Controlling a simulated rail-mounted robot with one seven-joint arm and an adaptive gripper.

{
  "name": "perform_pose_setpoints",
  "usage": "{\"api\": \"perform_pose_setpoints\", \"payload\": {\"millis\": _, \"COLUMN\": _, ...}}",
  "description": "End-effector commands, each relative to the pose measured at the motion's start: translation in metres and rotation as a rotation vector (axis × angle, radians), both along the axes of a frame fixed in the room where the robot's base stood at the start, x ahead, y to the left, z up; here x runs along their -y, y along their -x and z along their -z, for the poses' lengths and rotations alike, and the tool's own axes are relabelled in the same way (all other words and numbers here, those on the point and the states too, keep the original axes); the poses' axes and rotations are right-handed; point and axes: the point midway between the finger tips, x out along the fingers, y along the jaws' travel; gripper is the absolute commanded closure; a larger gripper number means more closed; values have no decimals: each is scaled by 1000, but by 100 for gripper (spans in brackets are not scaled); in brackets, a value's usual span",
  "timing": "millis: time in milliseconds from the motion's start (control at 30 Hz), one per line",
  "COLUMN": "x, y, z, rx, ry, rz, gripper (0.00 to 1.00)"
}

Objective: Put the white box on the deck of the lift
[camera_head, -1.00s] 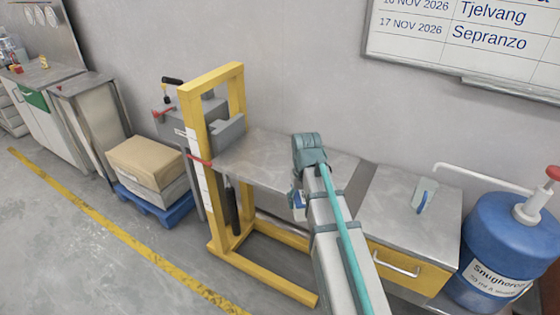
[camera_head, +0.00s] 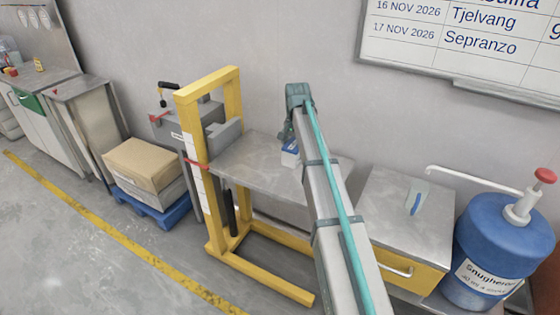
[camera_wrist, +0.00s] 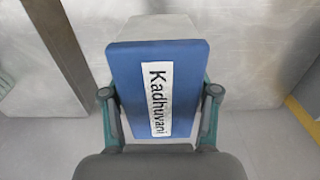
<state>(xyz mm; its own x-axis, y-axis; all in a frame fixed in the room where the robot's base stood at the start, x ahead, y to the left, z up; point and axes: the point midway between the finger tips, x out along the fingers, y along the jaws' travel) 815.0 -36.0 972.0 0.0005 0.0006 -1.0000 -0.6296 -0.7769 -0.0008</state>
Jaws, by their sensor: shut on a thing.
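The white box shows in the head view as a small white and blue block (camera_head: 290,154), partly hidden by my arm. In the wrist view its blue face (camera_wrist: 130,75) carries a white label reading "Kadhuvani", and a pale part shows beyond it. My gripper (camera_wrist: 160,95) is shut on it, one finger on each side. The lift has a yellow frame (camera_head: 190,140) and a flat grey metal deck (camera_head: 245,163). The box appears over the right part of the deck; I cannot tell whether it touches it.
Right of the deck stands a grey-topped cabinet (camera_head: 388,215) with a yellow drawer and a small blue-and-grey item (camera_head: 416,203) on top. A blue drum (camera_head: 500,240) with a pump is further right. A brown package (camera_head: 143,163) sits on a blue pallet at left. The deck's left part is clear.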

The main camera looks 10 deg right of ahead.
Motion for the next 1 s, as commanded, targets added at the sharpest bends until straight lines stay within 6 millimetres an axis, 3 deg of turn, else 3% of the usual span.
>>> {"api": "perform_pose_setpoints", "payload": {"millis": 300, "x": -22, "y": -71, "z": 27, "rx": -1, "ry": 0, "rz": -4, "gripper": 92}}
{"api": "perform_pose_setpoints", "payload": {"millis": 500, "x": -31, "y": -97, "z": 60, "rx": -2, "ry": 0, "rz": -4, "gripper": 92}}
{"api": "perform_pose_setpoints", "payload": {"millis": 1000, "x": -40, "y": -118, "z": 97, "rx": -1, "ry": 0, "rz": -4, "gripper": 92}}
